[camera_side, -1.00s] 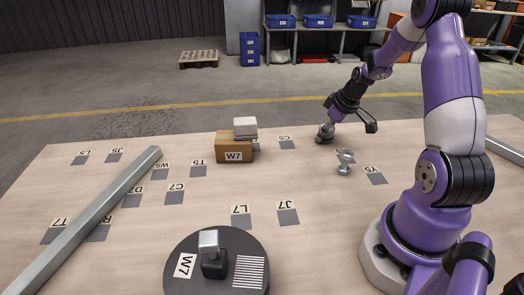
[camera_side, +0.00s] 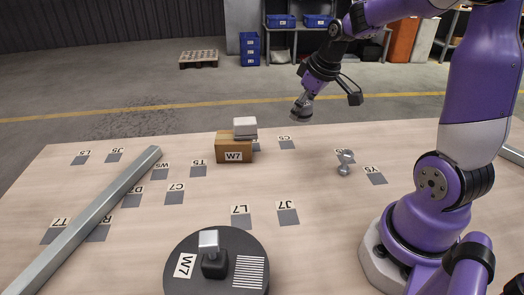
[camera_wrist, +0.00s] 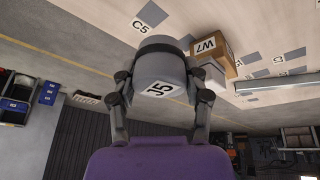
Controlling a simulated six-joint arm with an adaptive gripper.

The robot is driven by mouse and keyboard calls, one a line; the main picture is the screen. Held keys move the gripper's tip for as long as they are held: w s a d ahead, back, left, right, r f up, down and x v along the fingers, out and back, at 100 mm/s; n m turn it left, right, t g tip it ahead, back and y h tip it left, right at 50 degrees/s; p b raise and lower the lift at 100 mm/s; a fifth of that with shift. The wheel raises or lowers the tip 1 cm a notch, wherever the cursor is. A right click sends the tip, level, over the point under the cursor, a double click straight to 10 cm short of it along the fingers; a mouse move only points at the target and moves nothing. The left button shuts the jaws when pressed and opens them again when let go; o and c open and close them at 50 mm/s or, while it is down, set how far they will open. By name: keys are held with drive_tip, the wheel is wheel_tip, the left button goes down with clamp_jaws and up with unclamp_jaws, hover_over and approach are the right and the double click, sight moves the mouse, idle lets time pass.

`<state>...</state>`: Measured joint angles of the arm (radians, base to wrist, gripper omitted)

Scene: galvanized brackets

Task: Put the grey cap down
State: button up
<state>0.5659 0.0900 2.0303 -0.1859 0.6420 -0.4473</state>
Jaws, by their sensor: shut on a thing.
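My gripper (camera_side: 305,98) is shut on the grey cap (camera_side: 301,112) and holds it in the air above the far edge of the table, tilted. A grey square patch with the label J5 (camera_side: 113,158) lies at the far left of the table, apart from the cap. The underside of the cap is hidden.
A cardboard box labelled W7 (camera_side: 233,150) with grey-white blocks (camera_side: 245,127) on top stands at the back middle. A long metal bar (camera_side: 95,218) crosses the left. A round dark turntable (camera_side: 185,235) is in front.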

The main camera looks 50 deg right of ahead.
wheel_tip(320, 180, up, 5)
drive_tip(key=shift+a+r, duration=0.1)
drive_tip(key=w+a+n+y, duration=0.1)
drive_tip(key=w+a+n, duration=0.35)
drive_tip(key=a, duration=0.95)
drive_tip(key=a+n+y, duration=0.2)
drive_tip(key=a, duration=1.9)
approach(177, 191)
drive_tip(key=shift+w+a+f+g, duration=0.15)
drive_tip(key=shift+w+a+f, duration=0.1)
drive_tip(key=shift+w+a, duration=0.2)
drive_tip(key=shift+w+a+f+g, duration=0.15)
drive_tip(key=shift+w+a+f, duration=0.15)
drive_tip(key=shift+w, duration=0.3)
drive_tip(key=shift+w+d+f, duration=0.1)
drive_tip(key=shift+w+f, duration=0.05)
drive_tip(key=shift+f, duration=1.95)
